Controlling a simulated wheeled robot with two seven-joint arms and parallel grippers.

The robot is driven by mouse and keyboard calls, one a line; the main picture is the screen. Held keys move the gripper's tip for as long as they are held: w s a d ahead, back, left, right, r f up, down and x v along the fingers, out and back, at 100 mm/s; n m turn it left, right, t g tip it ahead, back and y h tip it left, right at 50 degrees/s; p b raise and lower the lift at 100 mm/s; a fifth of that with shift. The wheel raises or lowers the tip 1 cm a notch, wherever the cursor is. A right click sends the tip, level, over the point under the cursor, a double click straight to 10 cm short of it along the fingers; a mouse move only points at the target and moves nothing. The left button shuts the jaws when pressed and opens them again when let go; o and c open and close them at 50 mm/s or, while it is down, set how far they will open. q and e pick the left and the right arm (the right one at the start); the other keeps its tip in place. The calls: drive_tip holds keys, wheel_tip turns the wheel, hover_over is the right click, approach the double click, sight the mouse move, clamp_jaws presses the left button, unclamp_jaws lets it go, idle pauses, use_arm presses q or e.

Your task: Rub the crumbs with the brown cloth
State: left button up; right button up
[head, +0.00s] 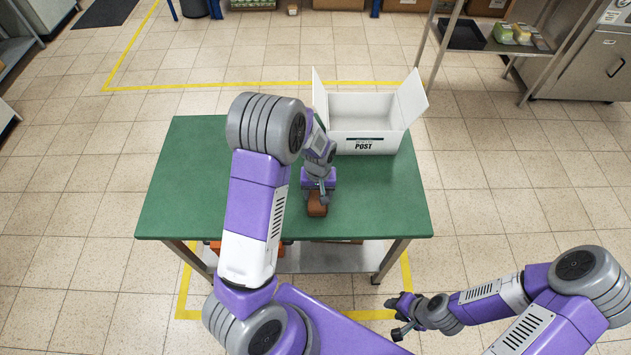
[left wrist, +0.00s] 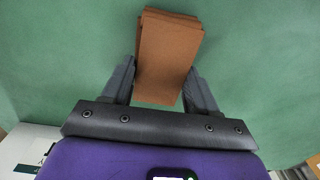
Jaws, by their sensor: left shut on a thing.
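The brown cloth (head: 317,209) is a folded brown block at the front middle of the green table (head: 190,190). My left gripper (head: 318,194) points down at it and is shut on it. In the left wrist view the cloth (left wrist: 168,52) sits between the two dark fingers (left wrist: 160,88), over the green table top. I cannot tell whether it touches the top. No crumbs can be made out; my left arm hides part of the table. My right gripper (head: 398,318) is off the table at the front right, with its fingers apart and nothing between them.
A white open box (head: 366,142) marked POST stands at the back right of the table. The table's left and right parts are clear. An orange thing (head: 232,249) lies on the shelf below. A metal rack (head: 470,37) stands at the back right.

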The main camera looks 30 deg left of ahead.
use_arm(q)
wheel_tip(320, 180, up, 2)
drive_tip(key=shift+d+r+p, duration=0.1)
drive_tip(key=shift+r+p, duration=0.15)
drive_tip(key=shift+p, duration=0.1)
drive_tip(key=shift+w+r+p, duration=0.1)
drive_tip(key=shift+r+p, duration=2.3)
drive_tip(key=shift+r, duration=0.35)
